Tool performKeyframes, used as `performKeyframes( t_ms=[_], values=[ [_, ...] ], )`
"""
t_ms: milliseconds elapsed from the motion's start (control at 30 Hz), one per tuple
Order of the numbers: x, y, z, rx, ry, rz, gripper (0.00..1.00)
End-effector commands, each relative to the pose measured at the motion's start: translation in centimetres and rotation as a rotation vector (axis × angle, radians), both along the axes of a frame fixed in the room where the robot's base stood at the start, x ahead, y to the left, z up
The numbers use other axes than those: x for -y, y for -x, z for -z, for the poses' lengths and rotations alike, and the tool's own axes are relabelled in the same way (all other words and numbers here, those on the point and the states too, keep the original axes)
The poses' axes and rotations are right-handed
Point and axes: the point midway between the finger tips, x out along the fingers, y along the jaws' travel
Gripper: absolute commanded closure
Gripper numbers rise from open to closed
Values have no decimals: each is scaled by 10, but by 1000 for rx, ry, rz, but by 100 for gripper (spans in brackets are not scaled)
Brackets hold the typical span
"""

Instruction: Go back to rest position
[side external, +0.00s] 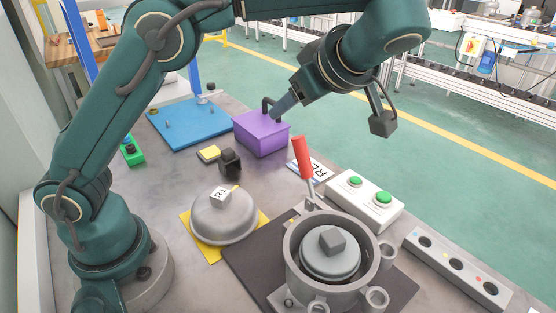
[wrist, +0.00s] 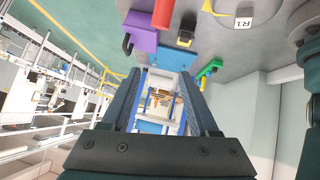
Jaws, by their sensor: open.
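My gripper (side external: 280,108) is raised and angled down to the left in the side view, where its fingers overlap the top of the purple box. In the wrist view my gripper (wrist: 160,72) shows two parallel dark fingers spread apart, with nothing between them. The gap looks out past the blue plate towards the room. My arm arches over the table from the left. I cannot tell the exact height of the fingertips above the box.
The purple box (side external: 262,138) has a dark handle. Around it are a blue plate (side external: 188,124), a dome marked R1 (side external: 222,222), a red-handled tool (side external: 302,158), a green-button box (side external: 364,198) and a grey pot (side external: 297,262) holding a part. A socket strip (side external: 455,268) lies at right.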

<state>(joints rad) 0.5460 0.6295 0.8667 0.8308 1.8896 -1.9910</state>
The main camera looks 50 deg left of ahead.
Motion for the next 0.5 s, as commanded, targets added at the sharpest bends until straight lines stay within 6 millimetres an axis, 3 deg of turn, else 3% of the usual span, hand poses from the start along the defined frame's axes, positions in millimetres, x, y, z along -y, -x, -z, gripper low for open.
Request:
performKeyframes(
  t_ms=[33, 200, 500],
  values=[
    [-14, 7, -11, -9, 35, 3, 39],
    [-43, 34, -29, -85, 137, 100, 39],
    [-64, 95, -26, -218, 295, 436, 39]
  ],
)
